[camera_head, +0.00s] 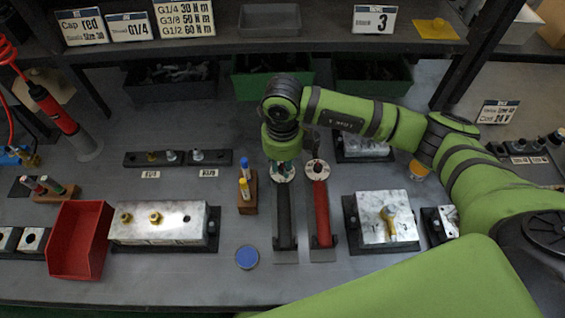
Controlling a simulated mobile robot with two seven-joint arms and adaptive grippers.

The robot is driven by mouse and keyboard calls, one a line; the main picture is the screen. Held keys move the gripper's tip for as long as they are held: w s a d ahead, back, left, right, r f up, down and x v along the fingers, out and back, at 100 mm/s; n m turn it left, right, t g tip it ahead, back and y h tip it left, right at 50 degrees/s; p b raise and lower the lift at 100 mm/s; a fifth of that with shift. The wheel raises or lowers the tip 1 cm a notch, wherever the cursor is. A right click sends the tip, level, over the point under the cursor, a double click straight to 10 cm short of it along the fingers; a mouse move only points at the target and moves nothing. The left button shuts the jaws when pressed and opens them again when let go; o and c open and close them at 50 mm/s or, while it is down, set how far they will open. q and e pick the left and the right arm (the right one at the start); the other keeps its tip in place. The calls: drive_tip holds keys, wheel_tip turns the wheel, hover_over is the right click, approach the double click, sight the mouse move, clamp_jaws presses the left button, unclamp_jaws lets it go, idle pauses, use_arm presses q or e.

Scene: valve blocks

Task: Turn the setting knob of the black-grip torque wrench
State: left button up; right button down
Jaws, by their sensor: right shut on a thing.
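The black-grip torque wrench (285,220) lies lengthwise in a holder on the bench, its grip toward me. At its far end is a pale round dial (291,176), partly covered by my right gripper (282,165). The gripper points straight down over this end and is shut on the setting knob, which its fingers mostly hide. The red-grip torque wrench (321,216) lies parallel, just to the right, with its own pale dial (317,169) uncovered and close to my gripper. My left gripper is not in view.
A wooden block with blue and yellow-capped markers (247,205) stands close left. Valve blocks lie left (165,222) and right (386,218). A red bin (79,240) is at the left, a blue disc (247,257) in front. Dark bins (168,87) and a shelf edge are behind.

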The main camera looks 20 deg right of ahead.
drive_tip(key=c, duration=1.1)
unclamp_jaws()
drive_tip(key=shift+r, duration=0.1)
wheel_tip(320, 180, up, 12)
